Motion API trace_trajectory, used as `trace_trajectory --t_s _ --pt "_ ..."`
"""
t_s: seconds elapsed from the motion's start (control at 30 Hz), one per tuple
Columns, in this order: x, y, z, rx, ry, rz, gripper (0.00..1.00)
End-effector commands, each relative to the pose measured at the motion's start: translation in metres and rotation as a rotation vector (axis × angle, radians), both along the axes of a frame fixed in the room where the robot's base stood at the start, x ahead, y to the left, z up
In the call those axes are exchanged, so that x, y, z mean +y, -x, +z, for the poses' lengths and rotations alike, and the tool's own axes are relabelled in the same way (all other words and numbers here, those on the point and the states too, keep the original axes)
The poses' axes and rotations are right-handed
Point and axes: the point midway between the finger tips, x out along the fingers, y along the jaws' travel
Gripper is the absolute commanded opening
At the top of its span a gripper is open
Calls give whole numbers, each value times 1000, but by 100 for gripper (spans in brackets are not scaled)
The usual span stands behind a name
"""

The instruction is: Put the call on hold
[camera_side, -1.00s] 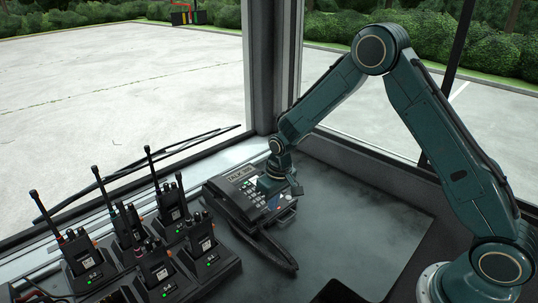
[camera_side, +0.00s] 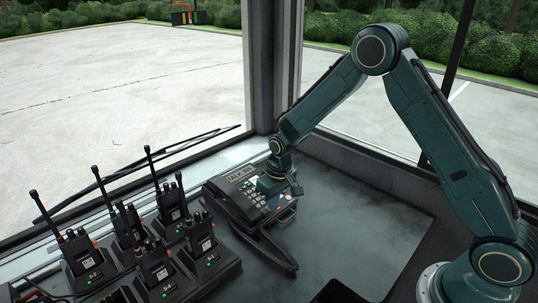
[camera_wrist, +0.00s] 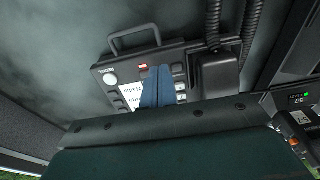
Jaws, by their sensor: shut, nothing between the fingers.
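The black desk phone (camera_side: 228,200) sits on the dark desk by the window corner, with a display (camera_side: 240,174) that seems to read TALK and a number too small to be sure of. My gripper (camera_side: 272,207) is over the phone's keys, pointing down. In the wrist view its blue fingers (camera_wrist: 157,72) are shut together with nothing between them, over the phone's panel (camera_wrist: 105,66). Whether the tips touch a key I cannot tell. A red lit key (camera_wrist: 143,67) shows just left of the tips, with grey keys (camera_wrist: 178,70) to the right. The fingers hide part of the panel.
Several radios (camera_side: 157,270) with upright antennas stand in chargers at the left. The desk to the right is clear.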

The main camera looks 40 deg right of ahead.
Motion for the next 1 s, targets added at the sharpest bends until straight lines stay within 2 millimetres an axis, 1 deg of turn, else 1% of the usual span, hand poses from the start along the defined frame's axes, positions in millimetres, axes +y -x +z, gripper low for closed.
trace_trajectory --t_s 0.8,1.0 --pt "0 -1 -7 0 0 0 0" --pt "0 -1 -5 -1 0 0 0"
